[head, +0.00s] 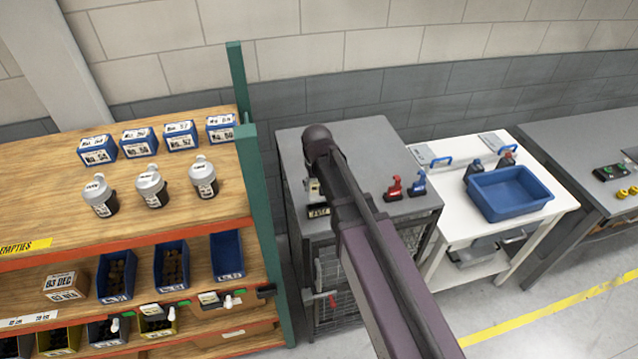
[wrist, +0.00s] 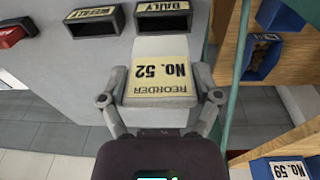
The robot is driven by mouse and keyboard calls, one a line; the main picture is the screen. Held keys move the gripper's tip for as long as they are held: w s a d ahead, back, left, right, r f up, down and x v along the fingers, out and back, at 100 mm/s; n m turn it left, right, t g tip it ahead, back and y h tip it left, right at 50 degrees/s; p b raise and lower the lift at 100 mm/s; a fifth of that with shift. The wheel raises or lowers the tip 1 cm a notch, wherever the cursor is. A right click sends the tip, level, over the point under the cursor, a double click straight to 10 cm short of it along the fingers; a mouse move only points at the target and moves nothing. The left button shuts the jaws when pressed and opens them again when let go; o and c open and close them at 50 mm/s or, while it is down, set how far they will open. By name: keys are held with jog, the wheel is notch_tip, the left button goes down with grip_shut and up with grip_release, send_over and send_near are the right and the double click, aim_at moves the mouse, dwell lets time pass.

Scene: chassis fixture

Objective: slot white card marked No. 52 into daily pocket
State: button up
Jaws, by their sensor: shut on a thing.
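The white card (wrist: 160,72), with a cream label reading REORDER No. 52, is held in my gripper (wrist: 160,92). The text is upside down in the wrist view. My gripper's fingers are shut on the card's two sides. The daily pocket (wrist: 166,21), a dark slot with a cream DAILY label, lies just beyond the card's far edge. I cannot tell whether the card touches the pocket or has entered it. In the head view my arm hides most of the gripper and the pockets.
The weekly pocket (wrist: 91,22) is left of the daily one, and a red item (wrist: 12,36) lies farther left. The shelf rack's green post (head: 262,220) stands close beside the grey cabinet (head: 362,135). Red and blue items (head: 394,189) sit on the cabinet top.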

jog(key=shift+f, duration=0.2)
dwell(0.5)
jog(key=shift+f+b, duration=0.8)
jog(key=shift+b, duration=0.2)
jog(key=shift+r, duration=0.1)
jog(key=shift+s, duration=0.15)
